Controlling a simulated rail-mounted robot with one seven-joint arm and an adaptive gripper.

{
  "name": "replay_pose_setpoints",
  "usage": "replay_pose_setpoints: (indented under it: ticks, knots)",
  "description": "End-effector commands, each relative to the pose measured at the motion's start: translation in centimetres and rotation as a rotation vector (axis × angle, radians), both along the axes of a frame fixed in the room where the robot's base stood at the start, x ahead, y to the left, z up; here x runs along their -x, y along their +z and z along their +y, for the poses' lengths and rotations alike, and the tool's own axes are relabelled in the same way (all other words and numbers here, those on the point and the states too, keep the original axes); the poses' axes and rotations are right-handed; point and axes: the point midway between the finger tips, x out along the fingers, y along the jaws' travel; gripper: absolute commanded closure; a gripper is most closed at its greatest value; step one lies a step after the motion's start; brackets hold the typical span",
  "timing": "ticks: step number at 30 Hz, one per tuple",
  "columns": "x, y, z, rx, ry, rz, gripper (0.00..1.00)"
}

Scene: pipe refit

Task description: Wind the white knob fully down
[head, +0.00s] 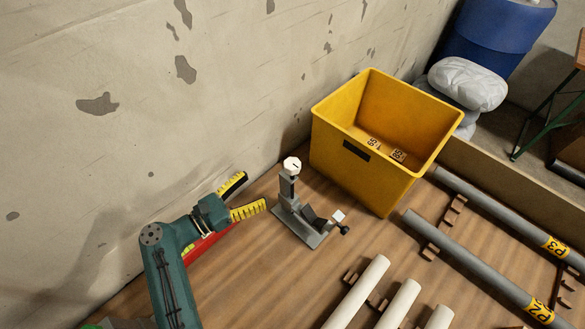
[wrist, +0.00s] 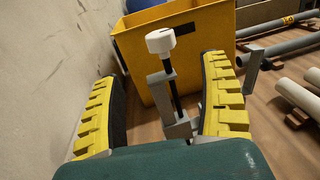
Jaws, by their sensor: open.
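The white knob (head: 292,166) tops the upright screw of a grey clamp (head: 301,228) standing on the wooden table. In the wrist view the white knob (wrist: 160,41) sits on a dark threaded rod (wrist: 169,75), between and beyond my two yellow fingers. My gripper (head: 250,194) is open and empty, to the left of the clamp in the head view. In the wrist view my gripper (wrist: 170,95) has its fingers wide apart, one on each side of the knob's line. The clamp's lower part is partly hidden behind my gripper there.
A yellow crate (head: 330,135) stands right behind the clamp, close to the knob. The wall (head: 130,90) runs along the left. Grey pipes (head: 470,255) and white pipes (head: 358,292) lie on racks at the right and front.

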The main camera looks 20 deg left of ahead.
Motion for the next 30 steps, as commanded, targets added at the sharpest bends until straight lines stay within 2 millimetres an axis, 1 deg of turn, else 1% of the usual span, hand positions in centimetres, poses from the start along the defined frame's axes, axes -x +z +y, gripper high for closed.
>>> replay_pose_setpoints:
  ticks: [1, 9, 12, 15, 20, 27, 29, 30]
  knots:
    - [-1.2, -0.2, -0.8, 0.001, -0.005, -0.001, 0.22]
    - [-6.9, -0.2, -4.1, 0.002, -0.004, -0.001, 0.22]
    - [-8.7, -0.2, -5.1, 0.002, -0.004, -0.002, 0.22]
    - [-10.1, -0.1, -5.8, 0.002, -0.002, -0.002, 0.22]
    - [-11.1, 0.0, -6.4, 0.003, 0.000, -0.001, 0.22]
    - [-11.2, 0.0, -6.4, 0.004, 0.001, -0.001, 0.22]
    - [-11.2, 0.0, -6.4, 0.004, 0.001, -0.001, 0.34]
    - [-11.2, 0.1, -6.4, 0.004, 0.001, -0.001, 0.41]
